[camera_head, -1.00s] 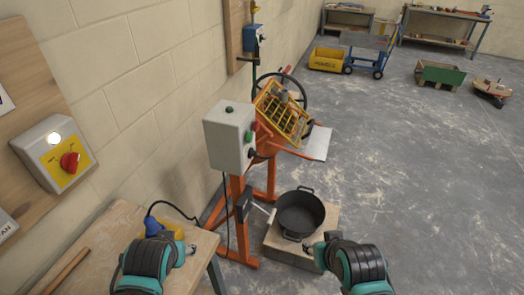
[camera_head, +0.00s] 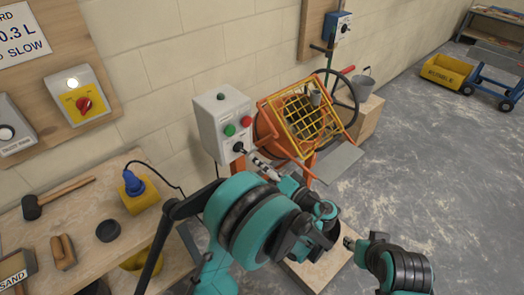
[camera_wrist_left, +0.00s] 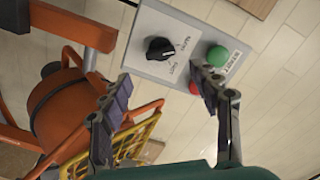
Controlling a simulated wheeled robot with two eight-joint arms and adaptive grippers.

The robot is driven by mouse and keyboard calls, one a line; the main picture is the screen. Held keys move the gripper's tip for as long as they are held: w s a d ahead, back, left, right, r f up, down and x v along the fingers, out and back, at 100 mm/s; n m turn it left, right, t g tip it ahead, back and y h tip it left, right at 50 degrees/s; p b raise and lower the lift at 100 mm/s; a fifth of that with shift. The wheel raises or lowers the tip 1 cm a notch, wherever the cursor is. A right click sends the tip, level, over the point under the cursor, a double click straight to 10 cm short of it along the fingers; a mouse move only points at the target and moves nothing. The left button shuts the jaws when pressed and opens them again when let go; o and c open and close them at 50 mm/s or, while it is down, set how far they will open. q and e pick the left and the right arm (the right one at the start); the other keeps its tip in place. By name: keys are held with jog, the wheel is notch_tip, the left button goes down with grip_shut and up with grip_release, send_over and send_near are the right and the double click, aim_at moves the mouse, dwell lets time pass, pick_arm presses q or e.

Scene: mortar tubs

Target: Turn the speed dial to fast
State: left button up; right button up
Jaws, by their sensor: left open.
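The speed dial, a black knob (camera_head: 239,147), is on the lower front of the grey control box (camera_head: 207,128). In the left wrist view the dial (camera_wrist_left: 158,48) has a pointer and small labels that are hard to read. My left gripper (camera_head: 256,161) is open just in front of the dial. In the wrist view its two fingers (camera_wrist_left: 162,82) are spread, with the dial beyond them and between their lines; I see no contact. My right gripper (camera_head: 349,242) is at the lower right, away from the box; its jaws are too small to read.
A green button (camera_head: 230,130) and a red button (camera_head: 246,121) are close to the dial. The orange mixer (camera_head: 269,140) with its yellow grille (camera_head: 305,115) stands right of the box. A workbench (camera_head: 84,215) with a mallet (camera_head: 60,198) and yellow socket block (camera_head: 139,195) is at left.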

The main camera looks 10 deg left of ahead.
aim_at(241, 149)
pick_arm(q)
jog(key=b+x, duration=0.1)
jog(key=x, duration=0.6)
jog(key=shift+w+a+b, duration=0.2)
jog(key=shift+a+b, duration=0.1)
jog(key=shift+a, duration=0.05)
jog(key=c, duration=1.2)
